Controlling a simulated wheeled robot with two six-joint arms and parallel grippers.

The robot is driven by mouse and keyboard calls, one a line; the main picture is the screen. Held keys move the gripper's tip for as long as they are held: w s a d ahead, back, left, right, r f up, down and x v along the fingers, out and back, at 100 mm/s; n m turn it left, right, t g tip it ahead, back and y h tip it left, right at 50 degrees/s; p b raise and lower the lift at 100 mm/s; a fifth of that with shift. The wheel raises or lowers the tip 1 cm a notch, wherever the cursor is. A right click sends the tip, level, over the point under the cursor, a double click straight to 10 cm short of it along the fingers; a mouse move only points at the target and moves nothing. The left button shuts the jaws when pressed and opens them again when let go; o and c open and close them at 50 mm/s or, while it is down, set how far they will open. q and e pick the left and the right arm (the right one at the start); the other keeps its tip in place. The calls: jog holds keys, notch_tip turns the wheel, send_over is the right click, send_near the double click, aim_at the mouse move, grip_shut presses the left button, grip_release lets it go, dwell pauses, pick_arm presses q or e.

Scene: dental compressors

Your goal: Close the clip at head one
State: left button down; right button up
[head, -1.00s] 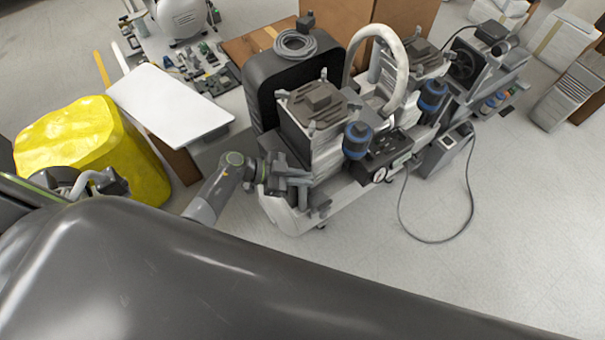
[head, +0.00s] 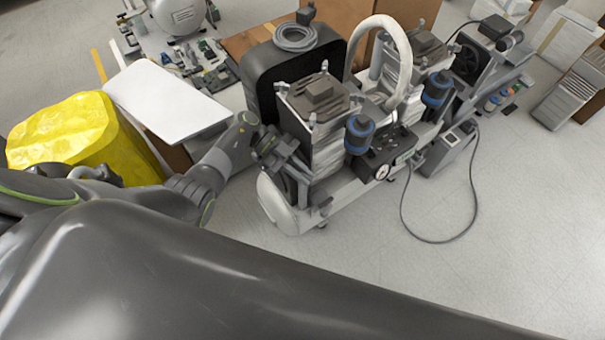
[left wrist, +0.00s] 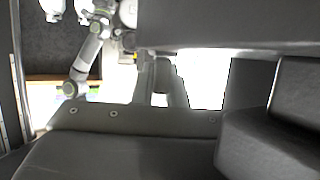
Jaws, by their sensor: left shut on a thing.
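Head one appears to be the near compressor head (head: 318,95), a grey finned block with a square top and small grey clips at its corners. A corner clip (head: 312,121) stands at its near top edge. My left gripper (head: 297,168) is at the left side of this head, tilted down to the right. It is shut on a small grey part that looks like a clip, mostly hidden by the fingers. In the left wrist view, dark grey finger surfaces (left wrist: 270,135) fill the lower right, and the held part cannot be made out. My right gripper is not in view.
A second head (head: 422,45) stands behind, with a white hose (head: 385,32) arching between. Blue-banded filters (head: 359,134) and a gauge box (head: 385,152) sit in front. A black tank housing (head: 262,85), white board (head: 167,100) and yellow bag (head: 75,135) lie left.

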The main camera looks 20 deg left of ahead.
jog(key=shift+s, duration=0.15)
pick_arm(q)
jog(key=c, duration=1.5)
grip_release()
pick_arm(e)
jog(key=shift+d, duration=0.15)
pick_arm(q)
jog(key=shift+o, duration=0.2)
